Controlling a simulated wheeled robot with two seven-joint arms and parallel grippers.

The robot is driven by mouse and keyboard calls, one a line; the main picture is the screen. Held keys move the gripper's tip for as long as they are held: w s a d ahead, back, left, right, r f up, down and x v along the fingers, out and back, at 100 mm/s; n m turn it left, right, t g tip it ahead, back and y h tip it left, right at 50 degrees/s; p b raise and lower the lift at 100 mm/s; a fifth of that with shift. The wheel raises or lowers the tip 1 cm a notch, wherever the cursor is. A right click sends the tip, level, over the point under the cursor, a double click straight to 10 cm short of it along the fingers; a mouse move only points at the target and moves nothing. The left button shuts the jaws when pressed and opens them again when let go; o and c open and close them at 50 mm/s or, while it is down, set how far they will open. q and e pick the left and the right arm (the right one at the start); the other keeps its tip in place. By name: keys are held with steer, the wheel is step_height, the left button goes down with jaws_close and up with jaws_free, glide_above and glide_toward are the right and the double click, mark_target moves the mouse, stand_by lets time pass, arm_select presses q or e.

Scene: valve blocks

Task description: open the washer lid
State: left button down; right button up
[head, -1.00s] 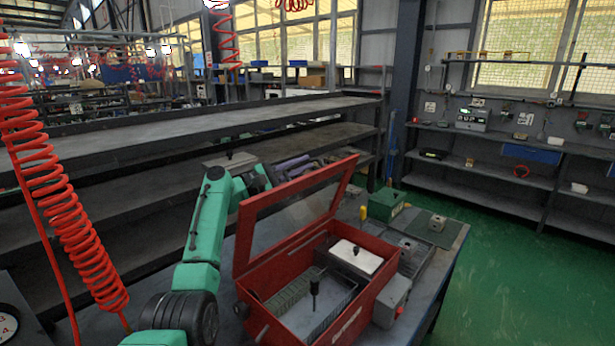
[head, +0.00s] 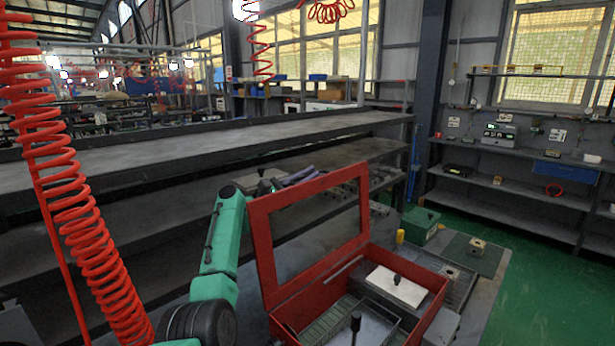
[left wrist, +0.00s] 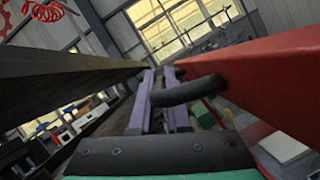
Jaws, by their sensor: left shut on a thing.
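The red washer box (head: 428,318) stands on the bench at the lower middle of the head view. Its lid (head: 312,190), a red frame with a see-through window, stands raised at the box's back left side. The lid also fills the right of the left wrist view (left wrist: 262,75). My left gripper (head: 302,176) is at the lid's outer side near the top edge, partly hidden by it. In the left wrist view, its purple fingers (left wrist: 158,92) are shut on a dark curved handle (left wrist: 190,91) by the lid. My right gripper is out of view.
Inside the box are a grey tray and a white block (head: 394,288) with a black knob. A green box (head: 420,224) and a yellow item (head: 400,237) stand behind it on the bench. Long grey shelves (head: 140,160) run behind my left arm. A red coiled hose (head: 75,210) hangs at left.

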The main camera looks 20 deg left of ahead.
arm_select(q)
steer(key=shift+d, duration=0.1)
steer(key=c, duration=0.9)
jaws_free()
steer(key=shift+s+a+f, duration=0.25)
steer(key=shift+s+f, duration=0.1)
steer(key=b+v, duration=0.2)
steer(key=v, duration=0.4)
steer(key=shift+s+a, duration=0.2)
steer(key=shift+s, duration=0.1)
